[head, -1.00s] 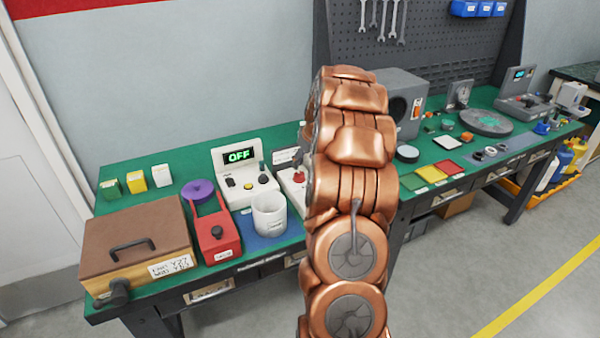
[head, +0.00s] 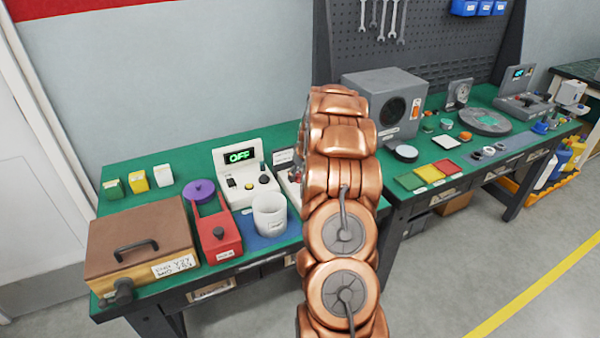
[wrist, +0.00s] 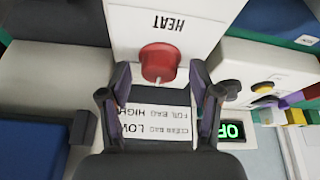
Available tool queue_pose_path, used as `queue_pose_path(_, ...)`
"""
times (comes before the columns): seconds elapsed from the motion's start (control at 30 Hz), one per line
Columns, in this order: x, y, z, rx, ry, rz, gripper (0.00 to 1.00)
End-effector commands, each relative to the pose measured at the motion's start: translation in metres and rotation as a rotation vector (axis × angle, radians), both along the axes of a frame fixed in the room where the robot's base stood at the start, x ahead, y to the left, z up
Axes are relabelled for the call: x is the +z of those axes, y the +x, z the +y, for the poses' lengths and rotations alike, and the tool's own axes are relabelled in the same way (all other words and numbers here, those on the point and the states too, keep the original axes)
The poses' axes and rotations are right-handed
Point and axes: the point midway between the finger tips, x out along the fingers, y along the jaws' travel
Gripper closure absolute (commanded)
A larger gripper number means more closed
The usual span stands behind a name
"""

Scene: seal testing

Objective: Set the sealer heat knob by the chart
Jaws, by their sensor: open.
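The red heat knob (wrist: 160,62) stands on a white sealer panel (wrist: 205,12) marked HEAT, which appears upside down in the wrist view. My gripper (wrist: 160,75) is open, with one finger on each side of the knob. Gaps seem to show between fingers and knob; contact cannot be told. The chart (wrist: 155,122) lies beyond the knob between the fingers and reads CLEAR BAG LOW, FOIL BAG HIGH, partly covered by the gripper. In the head view my arm hides the gripper and most of the sealer; only a strip of its white body (head: 290,188) shows.
A white unit with a lit OFF display (head: 239,157) stands left of the sealer. A white cup (head: 269,214), a red device (head: 217,236) and a brown-lidded box (head: 140,240) stand nearby. A grey speaker-like box (head: 385,108) is behind my arm.

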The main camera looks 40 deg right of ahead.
Motion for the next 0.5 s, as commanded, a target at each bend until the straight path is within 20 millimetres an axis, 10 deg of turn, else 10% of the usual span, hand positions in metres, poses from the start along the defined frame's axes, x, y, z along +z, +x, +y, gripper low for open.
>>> queue_pose_path(0.5, 0.0004, 0.0000, 0.0000, 0.000, 0.000, -0.001, 0.84)
